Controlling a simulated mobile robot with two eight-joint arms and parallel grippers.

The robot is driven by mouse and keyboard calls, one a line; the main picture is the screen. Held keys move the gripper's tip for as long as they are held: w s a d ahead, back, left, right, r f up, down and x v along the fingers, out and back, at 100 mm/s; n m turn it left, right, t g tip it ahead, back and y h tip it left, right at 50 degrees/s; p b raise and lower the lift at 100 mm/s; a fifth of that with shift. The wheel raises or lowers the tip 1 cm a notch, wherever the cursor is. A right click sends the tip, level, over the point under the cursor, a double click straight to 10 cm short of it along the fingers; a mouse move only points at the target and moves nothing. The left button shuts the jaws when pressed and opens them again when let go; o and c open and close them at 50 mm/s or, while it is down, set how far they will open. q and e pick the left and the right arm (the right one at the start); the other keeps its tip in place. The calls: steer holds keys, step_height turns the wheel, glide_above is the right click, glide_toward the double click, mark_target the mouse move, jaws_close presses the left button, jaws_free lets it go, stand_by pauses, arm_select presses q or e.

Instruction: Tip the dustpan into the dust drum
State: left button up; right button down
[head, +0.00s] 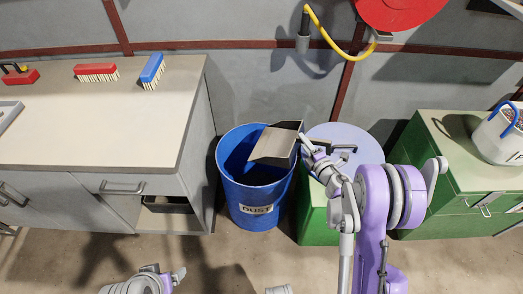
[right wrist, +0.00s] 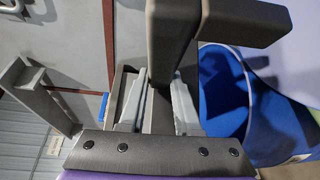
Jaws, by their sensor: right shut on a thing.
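The dustpan (head: 275,144) is a grey-brown metal pan. In the head view it is above the right part of the mouth of the blue dust drum (head: 256,196), which bears a DUST label. The pan looks tilted; whether anything is in it I cannot tell. My right gripper (head: 308,148) is shut on the dustpan at its right side. In the right wrist view its light fingers close on a dark grey handle (right wrist: 172,45), and the drum (right wrist: 225,95) shows to the right. My left gripper (head: 176,277) is partly in view at the bottom edge, its fingers unclear.
A yellow hose hangs above.

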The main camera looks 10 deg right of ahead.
steer(key=shift+w+a+r+n+g+h, duration=0.2)
steer(key=shift+w+a+n+g, duration=0.1)
steer(key=shift+a+g, duration=0.1)
steer(key=shift+w+a+r+n+g+h, duration=0.1)
steer(key=shift+w+a+n+g+h, duration=0.1)
steer(key=shift+a+n+g, duration=0.15)
steer(key=shift+a, duration=0.1)
stand_by(0.4)
steer(key=shift+w+a+r+n+g+b, duration=0.1)
steer(key=shift+w+a+n+g+b, duration=0.15)
steer(key=shift+a+b, duration=0.1)
steer(key=shift+w+a+r+h+b, duration=0.1)
steer(key=shift+w+a+h+b, duration=0.15)
steer(key=shift+a+h+b, duration=0.15)
steer(key=shift+w+r+n+g, duration=0.1)
steer(key=shift+n+g, duration=0.2)
